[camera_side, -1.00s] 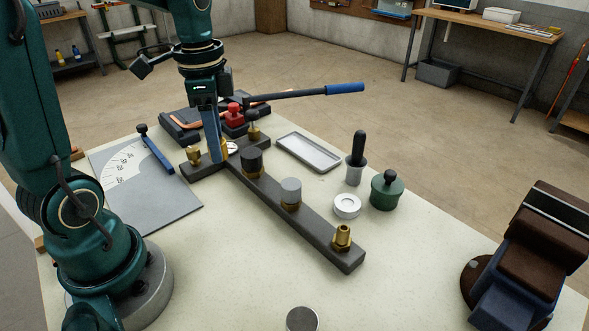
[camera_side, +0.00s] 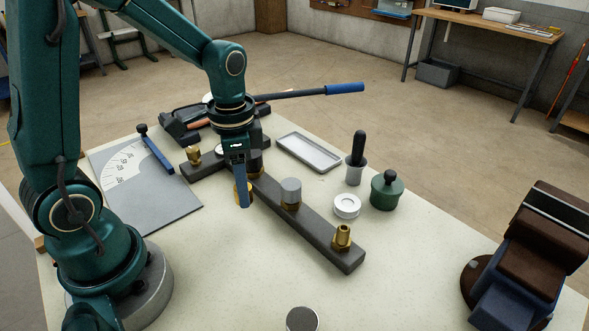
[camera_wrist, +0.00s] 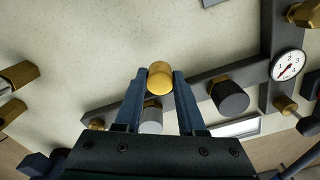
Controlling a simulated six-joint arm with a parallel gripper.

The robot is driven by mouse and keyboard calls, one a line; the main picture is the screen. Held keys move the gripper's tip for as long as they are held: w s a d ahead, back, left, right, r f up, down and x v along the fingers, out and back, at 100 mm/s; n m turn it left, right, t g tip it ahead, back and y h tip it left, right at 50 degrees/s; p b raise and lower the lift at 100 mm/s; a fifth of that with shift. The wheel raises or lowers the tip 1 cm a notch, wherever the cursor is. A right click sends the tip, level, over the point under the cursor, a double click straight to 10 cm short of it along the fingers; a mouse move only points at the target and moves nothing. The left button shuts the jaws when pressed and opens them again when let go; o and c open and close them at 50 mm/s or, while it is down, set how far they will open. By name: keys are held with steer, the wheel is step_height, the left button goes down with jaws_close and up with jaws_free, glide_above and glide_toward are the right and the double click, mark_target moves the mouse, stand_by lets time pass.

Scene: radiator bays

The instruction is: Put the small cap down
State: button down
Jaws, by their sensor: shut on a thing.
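My gripper (camera_side: 244,200) is shut on a small brass cap (camera_wrist: 160,78), which sits between the fingertips in the wrist view. In the side view the cap (camera_side: 237,190) is partly hidden by the blue finger. It appears over bare table, left of the dark bar (camera_side: 318,227); its exact height cannot be told. On the bar stand a grey cap (camera_side: 290,189) and a brass fitting (camera_side: 342,236). A black-sided cap (camera_wrist: 232,98) is on the bar in the wrist view; my gripper mostly hides it in the side view.
A grey tray (camera_side: 325,160), black-handled cup (camera_side: 356,172), white ring (camera_side: 347,206) and green pot (camera_side: 387,190) stand right of the bar. An angle plate (camera_side: 145,203) lies at left. A round gauge (camera_wrist: 288,65) is on the bar. The front table is mostly clear.

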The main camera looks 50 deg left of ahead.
mark_target(255, 222)
steer(key=shift+w+d+f, duration=0.35)
steer(key=shift+d+f, duration=0.1)
steer(key=shift+d, duration=0.25)
steer(key=shift+f, duration=2.05)
steer(key=shift+f, duration=0.1)
steer(key=c, duration=0.5)
jaws_free()
